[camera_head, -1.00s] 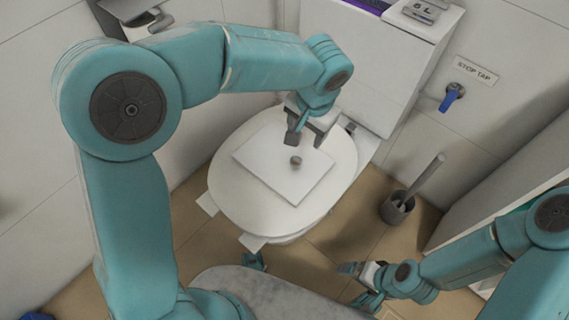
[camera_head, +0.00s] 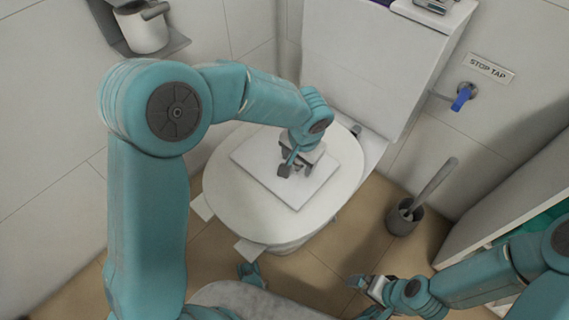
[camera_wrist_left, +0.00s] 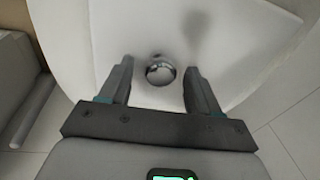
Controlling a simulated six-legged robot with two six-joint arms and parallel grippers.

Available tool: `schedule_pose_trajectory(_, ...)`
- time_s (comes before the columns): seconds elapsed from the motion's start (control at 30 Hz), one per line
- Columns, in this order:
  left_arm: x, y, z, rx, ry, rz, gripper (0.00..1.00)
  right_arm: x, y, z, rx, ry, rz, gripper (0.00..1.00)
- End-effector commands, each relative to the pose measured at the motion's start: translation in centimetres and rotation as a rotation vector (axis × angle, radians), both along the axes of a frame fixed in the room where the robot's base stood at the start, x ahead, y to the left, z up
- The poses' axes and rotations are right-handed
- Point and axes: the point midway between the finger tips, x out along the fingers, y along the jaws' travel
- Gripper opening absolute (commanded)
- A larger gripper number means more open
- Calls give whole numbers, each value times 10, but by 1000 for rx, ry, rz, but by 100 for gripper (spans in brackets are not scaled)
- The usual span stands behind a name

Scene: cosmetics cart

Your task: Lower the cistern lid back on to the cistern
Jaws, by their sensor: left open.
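The cistern lid (camera_head: 258,162) is a white square plate lying flat on the closed toilet seat lid. My left gripper (camera_head: 294,172) is low over it, pointing down, fingers apart. In the left wrist view the lid's round shiny knob (camera_wrist_left: 160,73) sits between the two open fingers (camera_wrist_left: 158,67), with a gap on each side. In the head view the gripper mostly hides the knob. The white cistern (camera_head: 350,65) stands behind the toilet; its top is partly cut off by the picture edge. My right gripper (camera_head: 368,290) is low at the right, far from the lid, its jaws unclear.
The toilet seat lid (camera_head: 225,200) is under the plate. A toilet brush in its holder (camera_head: 404,216) stands on the floor at right. A stop tap with a blue handle (camera_head: 462,98) is on the right wall. A paper roll (camera_head: 143,30) hangs at the upper left.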

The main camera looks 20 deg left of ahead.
Motion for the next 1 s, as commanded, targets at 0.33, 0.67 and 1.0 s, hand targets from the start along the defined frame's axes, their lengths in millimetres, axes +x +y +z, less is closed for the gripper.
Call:
schedule_pose_trajectory(0.33, 1, 0, 0, 0, -1, 0, 17, 0, 0, 0, 0, -1, -1, 100)
schedule_pose_trajectory(0.67, 2, 0, 1, 0, -5, -1, 0, 0, 0, 1, 0, -1, 0, 100)
schedule_pose_trajectory(1.0, 2, -1, 41, -2, -10, 0, 0, -2, 2, 19, 2, 5, 10, 100)
